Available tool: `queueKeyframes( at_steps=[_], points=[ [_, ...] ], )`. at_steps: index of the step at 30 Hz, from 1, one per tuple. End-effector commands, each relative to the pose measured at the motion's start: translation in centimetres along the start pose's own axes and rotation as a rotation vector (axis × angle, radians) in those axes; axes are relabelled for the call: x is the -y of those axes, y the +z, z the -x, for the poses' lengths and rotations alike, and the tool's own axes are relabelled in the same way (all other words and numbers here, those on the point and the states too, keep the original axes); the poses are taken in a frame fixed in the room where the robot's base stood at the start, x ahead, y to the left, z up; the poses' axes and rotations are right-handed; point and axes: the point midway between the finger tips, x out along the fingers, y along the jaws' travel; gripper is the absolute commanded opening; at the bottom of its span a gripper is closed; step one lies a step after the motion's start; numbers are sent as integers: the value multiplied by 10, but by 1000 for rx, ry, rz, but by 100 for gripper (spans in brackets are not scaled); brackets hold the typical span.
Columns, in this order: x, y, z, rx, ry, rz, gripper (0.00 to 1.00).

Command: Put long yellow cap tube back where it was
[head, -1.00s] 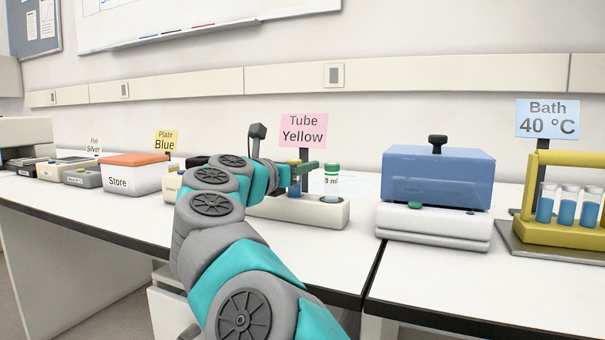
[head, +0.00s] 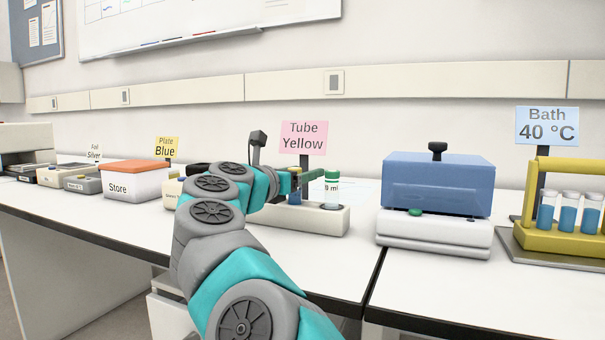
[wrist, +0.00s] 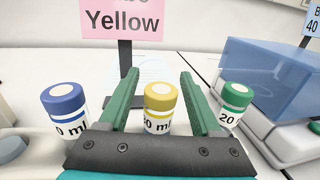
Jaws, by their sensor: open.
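In the wrist view the yellow-capped tube (wrist: 160,107) stands upright between the two green fingers of my gripper (wrist: 158,95). The fingers are apart, with a gap on each side of the cap. Its lower part is hidden behind the gripper body. A blue-capped tube (wrist: 67,108) stands to the left of the fingers and a green-capped tube (wrist: 232,103) to the right. In the head view my gripper (head: 297,181) is over the white tube rack (head: 328,222), left of the green-capped tube (head: 332,190). My arm hides the rack's left part.
A pink "Tube Yellow" sign (head: 304,138) stands behind the rack. A blue-lidded device (head: 438,188) is to the right, then a yellow bath rack (head: 560,238) with blue-filled tubes. A "Store" box (head: 133,186) is on the left. The bench front is clear.

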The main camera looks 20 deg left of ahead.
Motion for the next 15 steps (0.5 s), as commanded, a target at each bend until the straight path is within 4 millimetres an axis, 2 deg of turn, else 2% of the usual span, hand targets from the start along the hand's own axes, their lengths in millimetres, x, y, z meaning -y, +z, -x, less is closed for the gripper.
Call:
queueKeyframes(
  at_steps=[7,15],
  points=[
    [0,0,28,0,5,-1,65],
    [-1,1,80,1,6,0,65]
  ],
)
